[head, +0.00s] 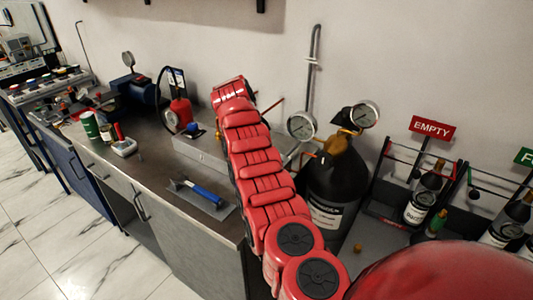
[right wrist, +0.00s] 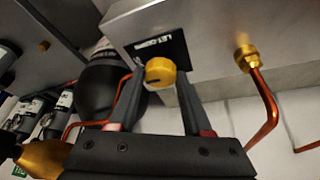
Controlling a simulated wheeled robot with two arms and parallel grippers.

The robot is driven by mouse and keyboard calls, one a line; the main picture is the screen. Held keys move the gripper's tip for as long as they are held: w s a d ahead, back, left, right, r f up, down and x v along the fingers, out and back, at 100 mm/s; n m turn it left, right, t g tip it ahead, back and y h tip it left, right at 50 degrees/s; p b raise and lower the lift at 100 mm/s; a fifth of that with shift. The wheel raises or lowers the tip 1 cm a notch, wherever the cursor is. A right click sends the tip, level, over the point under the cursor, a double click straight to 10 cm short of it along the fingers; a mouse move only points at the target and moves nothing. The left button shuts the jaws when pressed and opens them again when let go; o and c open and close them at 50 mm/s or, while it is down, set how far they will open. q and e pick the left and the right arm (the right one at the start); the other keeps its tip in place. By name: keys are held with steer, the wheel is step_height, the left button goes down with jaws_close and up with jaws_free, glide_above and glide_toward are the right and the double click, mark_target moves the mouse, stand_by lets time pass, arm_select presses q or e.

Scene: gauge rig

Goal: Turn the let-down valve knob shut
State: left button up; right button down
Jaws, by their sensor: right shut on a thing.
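The let-down valve knob (right wrist: 160,73) is a small yellow knob on the face of a grey metal box (right wrist: 225,35), below a black label (right wrist: 160,50). My right gripper (right wrist: 160,78) has one finger on each side of the knob and is shut on it. In the head view my red right arm reaches up across the middle to the grey box (head: 198,150) on the bench. There the arm hides the knob and the gripper. My left gripper is not in view.
A brass fitting (right wrist: 245,58) with a copper pipe (right wrist: 264,105) is right of the knob. A black cylinder (head: 334,185) with gauges (head: 302,126) stands right of my arm. A blue-handled tool (head: 203,192) lies on the bench. Bottles stand in racks under an EMPTY sign (head: 432,128).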

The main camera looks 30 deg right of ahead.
stand_by(0.4)
steer(key=c, duration=0.6)
jaws_free()
steer(key=shift+r, duration=0.1)
steer(key=shift+a+r, duration=0.15)
steer(key=shift+r, duration=0.1)
steer(key=p+v, duration=0.9)
steer(key=v, duration=0.7)
steer(key=shift+r+p, duration=0.3)
steer(key=shift+r, duration=0.05)
steer(key=shift+f, duration=0.1)
